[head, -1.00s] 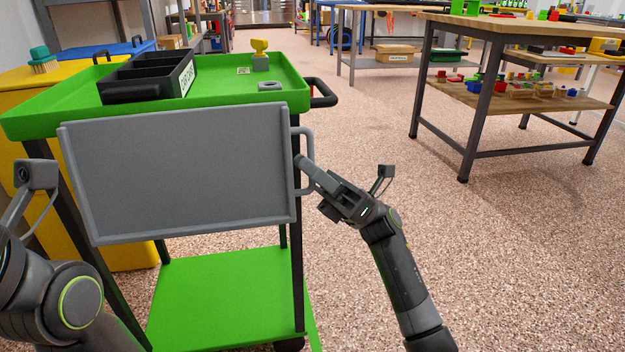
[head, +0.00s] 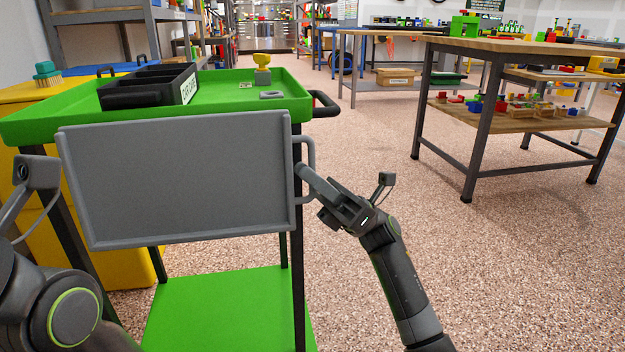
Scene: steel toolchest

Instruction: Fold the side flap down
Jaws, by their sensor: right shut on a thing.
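The side flap (head: 180,182) is a grey rectangular panel with a raised rim, on the near side of the green cart (head: 40,122). It stands steeply tilted, its top edge close to the tray's front edge. A grey bar handle (head: 311,150) sticks out from its right edge. My right gripper (head: 305,178) is at that handle and shut on its lower part. Only part of my left arm (head: 50,290) shows at the lower left; its fingertips are out of view.
A black divided tray (head: 148,88), a yellow-topped item (head: 262,68) and a grey ring-like part (head: 271,95) sit in the cart's top. A wooden workbench (head: 540,45) stands at right. The floor between is clear.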

